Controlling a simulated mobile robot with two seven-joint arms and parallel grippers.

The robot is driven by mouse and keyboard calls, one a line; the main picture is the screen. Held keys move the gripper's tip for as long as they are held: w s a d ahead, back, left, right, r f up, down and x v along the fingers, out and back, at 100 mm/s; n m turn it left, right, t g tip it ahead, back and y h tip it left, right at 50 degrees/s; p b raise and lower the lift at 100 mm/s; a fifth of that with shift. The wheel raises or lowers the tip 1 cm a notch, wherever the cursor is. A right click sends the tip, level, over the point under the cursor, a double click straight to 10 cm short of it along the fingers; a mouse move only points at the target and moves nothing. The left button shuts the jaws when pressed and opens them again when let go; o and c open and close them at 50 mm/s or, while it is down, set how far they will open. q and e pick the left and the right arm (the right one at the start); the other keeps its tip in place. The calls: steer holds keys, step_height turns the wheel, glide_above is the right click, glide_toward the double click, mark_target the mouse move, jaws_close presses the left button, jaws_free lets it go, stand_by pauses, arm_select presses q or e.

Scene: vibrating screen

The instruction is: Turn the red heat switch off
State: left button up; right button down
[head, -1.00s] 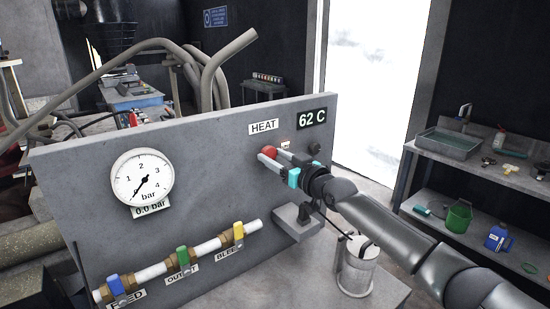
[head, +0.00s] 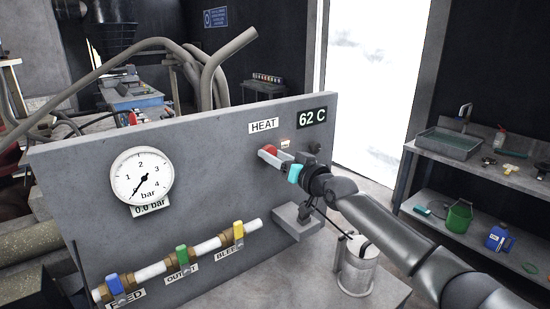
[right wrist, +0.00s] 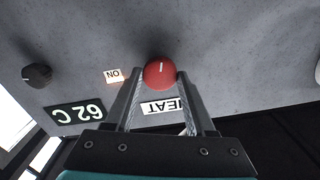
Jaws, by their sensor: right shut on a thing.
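The red heat switch (head: 269,150) is a round red knob on the grey panel, below the HEAT label (head: 264,125). My right gripper (head: 273,156) is shut on the knob, with one finger on each side of it. In the right wrist view the red knob (right wrist: 160,72) sits between the fingertips and its white mark runs nearly straight up and down. A lit ON label (right wrist: 113,76) is beside the knob. The display (head: 312,117) reads 62 C. My left gripper is not in view.
A black knob (right wrist: 37,75) is on the same panel. A pressure gauge (head: 142,176) and a pipe with blue, green and yellow valve handles (head: 181,255) are to the left. A metal canister (head: 358,266) stands below my right arm.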

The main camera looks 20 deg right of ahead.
steer(key=shift+m+p, duration=1.35)
steer(key=shift+m, duration=5.95)
steer(key=shift+f, duration=0.1)
steer(key=shift+c, duration=1.2)
jaws_free()
steer(key=shift+s+d, duration=0.1)
steer(key=shift+s, duration=0.05)
steer(key=v, duration=1.5)
